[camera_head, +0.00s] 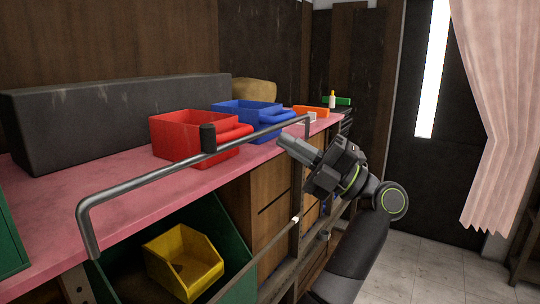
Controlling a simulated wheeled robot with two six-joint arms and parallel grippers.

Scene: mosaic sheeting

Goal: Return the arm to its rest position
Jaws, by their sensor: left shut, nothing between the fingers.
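My left gripper (286,141) is at the end of a dark arm that rises from the bottom, right of centre. Its grey fingers are shut with nothing between them. They point left, towards the far end of a metal bar (150,182), and overlap it in the picture; I cannot tell whether they touch. My right gripper is not in view.
A pink-topped workbench (90,204) carries a red bin (178,138), a blue bin (243,113), a long dark box (110,118) and an orange bin (313,110). A yellow bin (185,262) sits below. Tiled floor (425,262) is clear at right, near a pink curtain (500,110).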

